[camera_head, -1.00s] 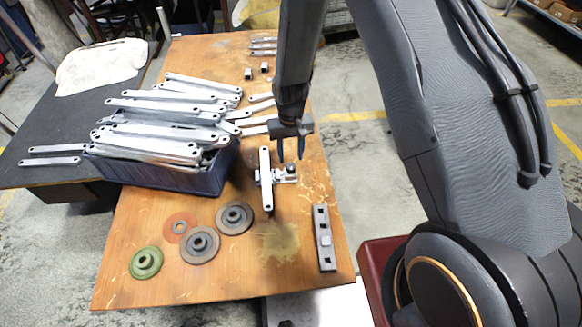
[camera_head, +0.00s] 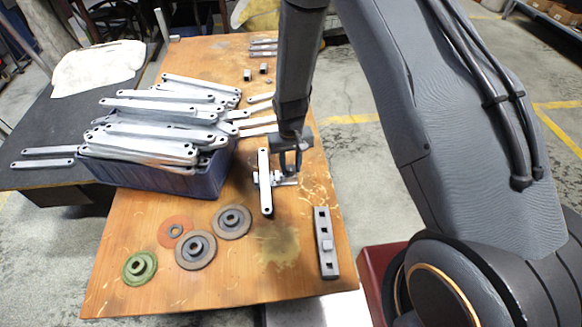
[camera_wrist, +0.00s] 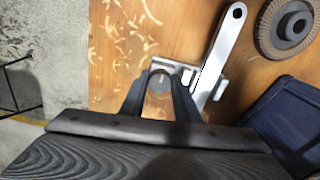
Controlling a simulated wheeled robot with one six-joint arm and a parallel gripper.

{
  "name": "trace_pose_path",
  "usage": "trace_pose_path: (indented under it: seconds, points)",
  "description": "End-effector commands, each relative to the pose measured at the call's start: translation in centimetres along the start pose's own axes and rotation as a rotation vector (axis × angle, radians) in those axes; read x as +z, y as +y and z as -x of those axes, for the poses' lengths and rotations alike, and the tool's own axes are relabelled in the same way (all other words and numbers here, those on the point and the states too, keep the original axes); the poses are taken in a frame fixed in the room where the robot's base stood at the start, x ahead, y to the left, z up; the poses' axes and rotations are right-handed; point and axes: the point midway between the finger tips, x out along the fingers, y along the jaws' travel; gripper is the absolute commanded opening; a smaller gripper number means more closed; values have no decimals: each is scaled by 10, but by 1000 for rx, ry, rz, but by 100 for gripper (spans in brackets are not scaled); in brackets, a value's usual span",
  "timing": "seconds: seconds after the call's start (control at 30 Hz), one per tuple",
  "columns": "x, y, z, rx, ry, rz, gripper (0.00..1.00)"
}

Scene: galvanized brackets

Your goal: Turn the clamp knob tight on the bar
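The flat silver bar (camera_head: 265,188) lies on the wooden table with the small metal clamp (camera_head: 279,180) at its middle, and it also shows in the wrist view (camera_wrist: 219,52). The clamp's round knob (camera_wrist: 160,84) is at the right end of the clamp in the head view, mostly hidden there by my fingers. My gripper (camera_head: 290,170) points down over the knob, with one finger on each side of it. The fingers (camera_wrist: 160,77) stand apart in the wrist view. I cannot tell whether they touch the knob.
A blue bin (camera_head: 205,178) heaped with silver brackets stands left of the bar. Several round discs (camera_head: 231,222) lie at the front left. The table is clear just in front of the bar.

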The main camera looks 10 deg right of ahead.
Motion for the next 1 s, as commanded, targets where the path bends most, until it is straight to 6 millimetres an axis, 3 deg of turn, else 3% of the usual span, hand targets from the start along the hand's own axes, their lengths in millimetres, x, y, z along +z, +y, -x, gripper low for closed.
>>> trace_pose_path:
  seconds: [0.43, 1.0]
  points:
    - [0, 0, 1, 0, 0, -42, 6]
    - [0, 0, 2, -1, 2, -758, 6]
